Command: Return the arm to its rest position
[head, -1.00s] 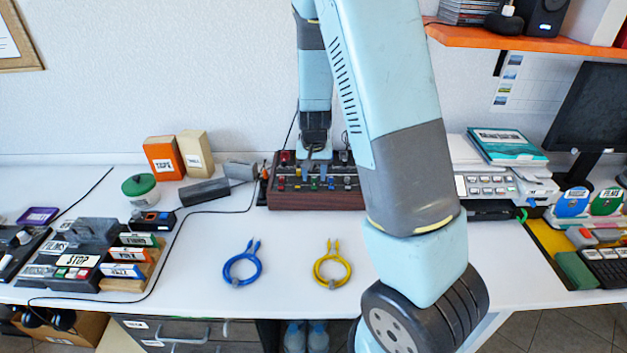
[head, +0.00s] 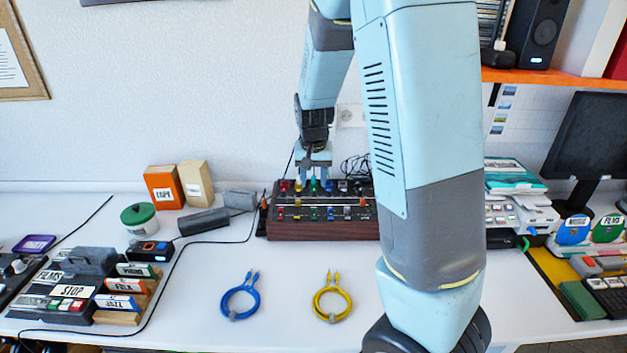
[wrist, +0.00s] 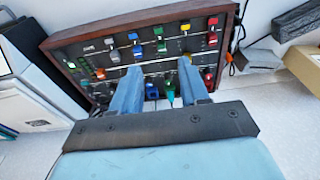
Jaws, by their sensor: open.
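My gripper (head: 313,176) hangs in front of and above the dark mixer panel (head: 290,229) at the back of the desk. In the wrist view my gripper (wrist: 160,92) has its two blue fingers apart with nothing held between them. The panel (wrist: 70,45) with its coloured knobs and switches lies beyond the fingertips. Whether the fingertips touch the panel cannot be told. My arm rises from the lower right and bends down to the gripper.
A blue cable (head: 240,302) and a yellow cable (head: 332,304) lie coiled on the desk in front. Boxes (head: 163,188) and a green-lidded tub (head: 140,217) stand left. A printer (head: 515,215) and monitor (head: 590,140) stand right, below an orange shelf (head: 555,77).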

